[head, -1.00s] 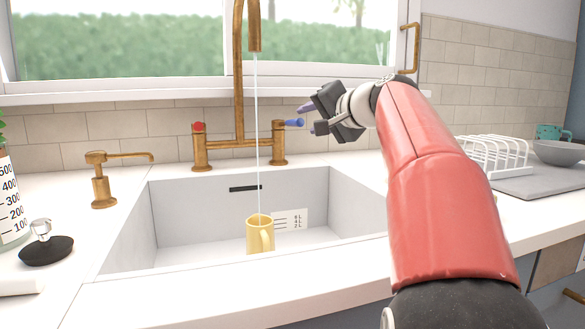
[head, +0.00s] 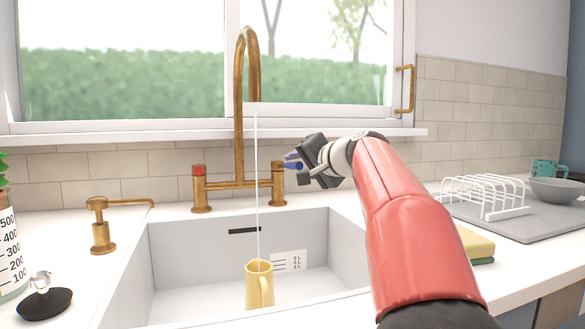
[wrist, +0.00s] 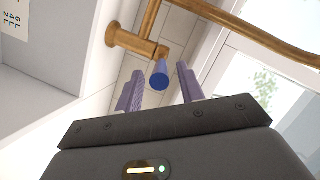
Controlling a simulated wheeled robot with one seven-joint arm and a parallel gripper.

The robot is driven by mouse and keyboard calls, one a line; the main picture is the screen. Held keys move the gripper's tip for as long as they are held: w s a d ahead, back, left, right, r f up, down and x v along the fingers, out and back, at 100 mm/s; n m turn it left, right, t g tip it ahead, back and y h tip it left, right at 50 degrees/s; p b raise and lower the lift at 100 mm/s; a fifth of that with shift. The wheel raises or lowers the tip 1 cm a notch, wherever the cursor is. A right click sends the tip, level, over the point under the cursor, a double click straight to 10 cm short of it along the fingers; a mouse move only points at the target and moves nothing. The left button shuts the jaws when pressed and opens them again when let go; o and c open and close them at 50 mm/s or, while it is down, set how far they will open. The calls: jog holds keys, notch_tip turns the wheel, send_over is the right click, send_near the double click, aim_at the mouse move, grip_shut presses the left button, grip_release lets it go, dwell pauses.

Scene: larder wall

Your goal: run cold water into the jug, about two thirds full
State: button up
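The yellow jug (head: 259,287) stands upright in the sink under the brass spout (head: 253,75). A thin stream of water (head: 257,190) runs from the spout into it. The water level inside is hidden. The cold tap's blue-tipped lever (head: 295,167) sticks out to the right of the brass tap. My gripper (head: 290,162) is at this lever. In the wrist view, my gripper's two purple fingers (wrist: 159,84) are spread apart, and the blue lever end (wrist: 159,76) shows between them. I see gaps on both sides of the lever, and no grip on it.
The white sink (head: 190,296) has litre marks on its back wall. The red-marked hot tap (head: 200,187) stands left of the spout. A brass dispenser (head: 102,225) and black stopper (head: 43,302) are at left. A yellow sponge (head: 477,243) and a white rack (head: 487,196) are at right.

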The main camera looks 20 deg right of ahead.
aim_at(287, 166)
jog(key=shift+x, duration=1.25)
grip_shut()
